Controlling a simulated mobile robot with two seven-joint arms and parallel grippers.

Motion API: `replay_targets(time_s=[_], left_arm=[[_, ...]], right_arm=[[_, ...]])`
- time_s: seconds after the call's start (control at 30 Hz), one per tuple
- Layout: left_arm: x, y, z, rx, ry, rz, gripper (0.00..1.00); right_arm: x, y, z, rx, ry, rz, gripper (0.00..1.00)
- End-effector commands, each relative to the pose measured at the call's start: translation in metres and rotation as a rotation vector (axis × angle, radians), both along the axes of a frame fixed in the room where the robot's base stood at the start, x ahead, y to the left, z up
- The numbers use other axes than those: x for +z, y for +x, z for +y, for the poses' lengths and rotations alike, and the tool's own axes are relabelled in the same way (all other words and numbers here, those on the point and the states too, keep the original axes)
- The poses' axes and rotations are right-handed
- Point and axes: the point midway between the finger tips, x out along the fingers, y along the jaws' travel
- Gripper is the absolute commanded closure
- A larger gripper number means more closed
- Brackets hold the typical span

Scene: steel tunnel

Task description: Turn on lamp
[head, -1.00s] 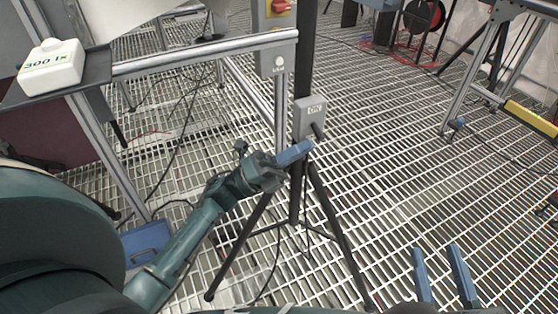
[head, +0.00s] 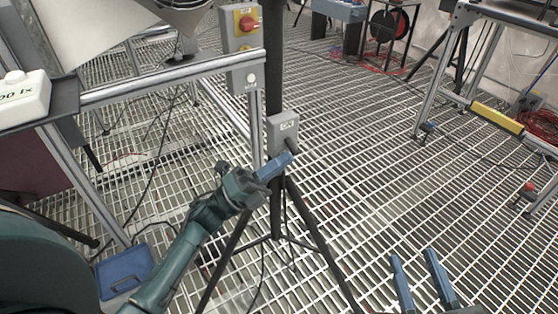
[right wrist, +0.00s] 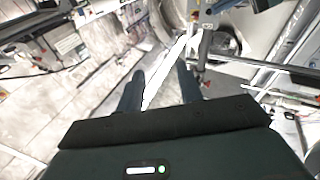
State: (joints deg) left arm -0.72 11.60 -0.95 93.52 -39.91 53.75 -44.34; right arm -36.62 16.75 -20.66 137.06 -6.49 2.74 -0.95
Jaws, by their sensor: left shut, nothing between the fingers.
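A grey switch box (head: 277,134) marked "ON" is fixed to the dark pole of a tripod stand (head: 276,203) in the head view. A short dark lever (head: 293,146) sticks out of its lower right side. The lamp head is not clearly seen. My left gripper (head: 287,160) is shut, with its blue fingertips just below the box and close under the lever; I cannot tell whether they touch it. My right gripper (head: 418,265) is open and empty at the lower right of the head view. Its two fingers also show in the right wrist view (right wrist: 160,88).
A metal rail frame (head: 170,78) stands left of the pole, with a control box (head: 240,50) bearing a red knob. A white block (head: 22,100) sits at the left. A blue case (head: 123,268) lies on the grating.

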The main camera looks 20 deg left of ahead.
Motion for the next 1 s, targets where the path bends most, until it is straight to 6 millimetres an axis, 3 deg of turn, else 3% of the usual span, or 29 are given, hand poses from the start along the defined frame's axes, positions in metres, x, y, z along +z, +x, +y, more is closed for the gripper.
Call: replay_targets(time_s=[0.37, 0.73, 1.0], left_arm=[[0.004, -0.002, -0.002, 0.000, -0.063, 0.047, 1.00], [0.015, -0.006, -0.007, 0.000, -0.256, 0.198, 1.00], [0.022, -0.008, -0.010, 0.000, -0.429, 0.334, 1.00]], right_arm=[[0.006, 0.000, -0.002, -0.009, -0.024, -0.007, 0.64], [0.015, -0.002, -0.005, -0.027, -0.095, -0.011, 0.64], [0.006, 0.001, -0.019, -0.086, -0.117, 0.201, 0.64]])
